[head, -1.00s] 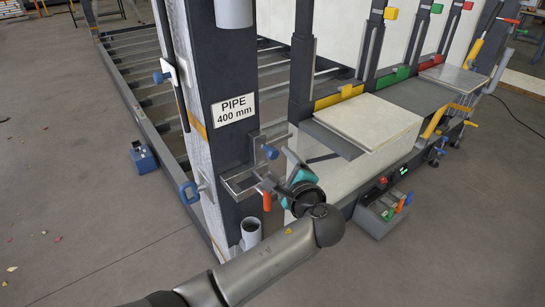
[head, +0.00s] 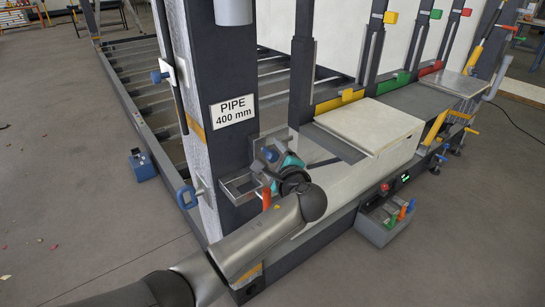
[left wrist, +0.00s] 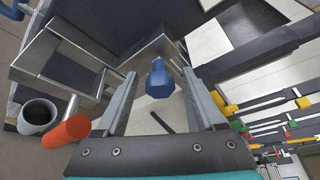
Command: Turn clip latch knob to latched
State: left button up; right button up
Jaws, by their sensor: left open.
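In the head view a bit of the knob (head: 270,154) shows on the post, partly covered by my gripper. My right gripper is in neither view.
An orange-red handle (left wrist: 67,131) and an open grey pipe end (left wrist: 38,115) lie close to the left finger in the wrist view. The post carries a "PIPE 400 mm" sign (head: 233,110). A pale bench block (head: 370,124) stands to the right.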

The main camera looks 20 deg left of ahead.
pick_arm(q)
grip_shut()
dwell(0.5)
dwell(0.8)
